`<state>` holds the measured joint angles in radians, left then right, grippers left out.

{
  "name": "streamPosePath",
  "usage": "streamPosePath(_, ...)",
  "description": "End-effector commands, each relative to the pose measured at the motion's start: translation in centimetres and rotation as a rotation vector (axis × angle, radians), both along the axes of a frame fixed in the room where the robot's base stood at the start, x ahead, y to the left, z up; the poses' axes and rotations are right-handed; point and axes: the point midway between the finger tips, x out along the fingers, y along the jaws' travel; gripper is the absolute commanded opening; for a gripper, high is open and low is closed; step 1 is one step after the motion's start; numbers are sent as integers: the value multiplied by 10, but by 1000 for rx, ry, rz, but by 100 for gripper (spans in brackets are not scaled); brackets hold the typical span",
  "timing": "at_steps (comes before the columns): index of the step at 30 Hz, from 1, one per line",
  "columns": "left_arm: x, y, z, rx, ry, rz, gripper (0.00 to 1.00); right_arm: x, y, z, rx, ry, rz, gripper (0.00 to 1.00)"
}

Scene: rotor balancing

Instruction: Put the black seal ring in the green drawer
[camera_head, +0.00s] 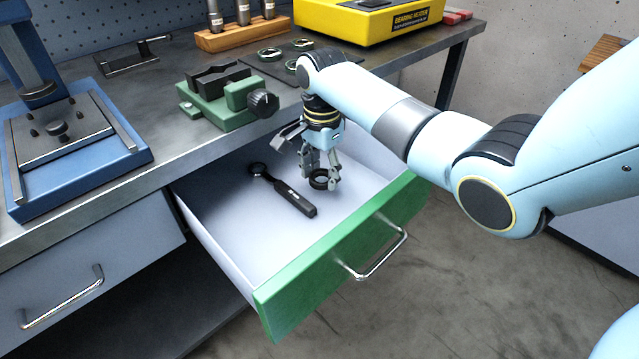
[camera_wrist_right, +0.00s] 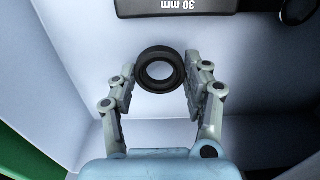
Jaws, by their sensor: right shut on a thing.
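The black seal ring (camera_head: 319,180) is between the fingertips of my right gripper (camera_head: 320,178), which is shut on it. In the right wrist view the ring (camera_wrist_right: 160,70) shows its round hole, with a finger on each side of my right gripper (camera_wrist_right: 160,85). The green drawer (camera_head: 340,262) is pulled open, with a pale inside and a green front. My right gripper is inside the drawer's outline, toward its right part; whether the ring touches the floor is hard to tell. My left gripper is not in view.
A green vise (camera_head: 230,100) and a blue press (camera_head: 70,140) stand on the bench above. A yellow bearing heater (camera_head: 350,22) is behind.

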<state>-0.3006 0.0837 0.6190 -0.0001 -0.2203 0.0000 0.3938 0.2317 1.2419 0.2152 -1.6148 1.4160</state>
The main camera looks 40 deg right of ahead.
Motion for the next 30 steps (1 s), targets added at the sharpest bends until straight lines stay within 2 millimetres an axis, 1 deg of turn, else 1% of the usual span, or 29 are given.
streamPosePath(1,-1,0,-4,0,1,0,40,-1,0,-11,2,5,0,28)
streamPosePath(3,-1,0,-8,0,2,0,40,-1,0,-22,2,5,0,28)
streamPosePath(5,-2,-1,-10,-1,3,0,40,-1,0,-28,1,3,0,28)
streamPosePath(12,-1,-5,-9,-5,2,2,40,0,0,-28,0,1,0,28)
streamPosePath(16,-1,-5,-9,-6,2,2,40,-1,0,-31,1,3,-1,28)
streamPosePath(17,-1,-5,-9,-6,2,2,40,-1,0,-31,1,2,-1,53)
streamPosePath(21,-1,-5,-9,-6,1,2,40,-1,0,-30,1,2,-1,72)
streamPosePath(30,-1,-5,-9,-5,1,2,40,-1,0,-29,0,1,-1,73)
